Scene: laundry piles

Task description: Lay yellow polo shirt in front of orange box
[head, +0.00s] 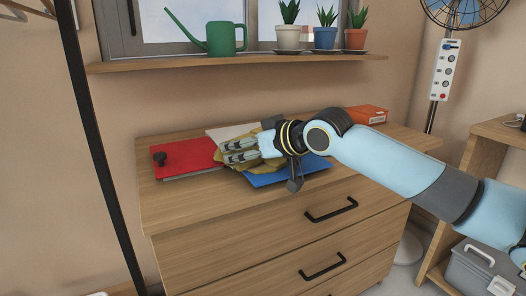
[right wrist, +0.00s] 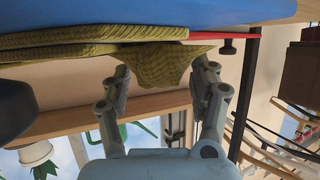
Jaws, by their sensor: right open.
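The yellow polo shirt (head: 246,136) lies folded on the dresser top, partly hidden behind my right gripper in the head view. My right gripper (head: 229,151) reaches in from the right, low over the pile, with its fingers at the shirt. In the right wrist view, which looks upside down, the gripper (right wrist: 165,80) is open and a drooping corner of the yellow shirt (right wrist: 165,68) is between the two fingers. The orange box (head: 365,115) stands at the right back of the dresser top. My left gripper is not in view.
The dresser top (head: 375,148) is bare in front of the orange box, partly under my arm. A shelf (head: 240,62) with plants runs above.

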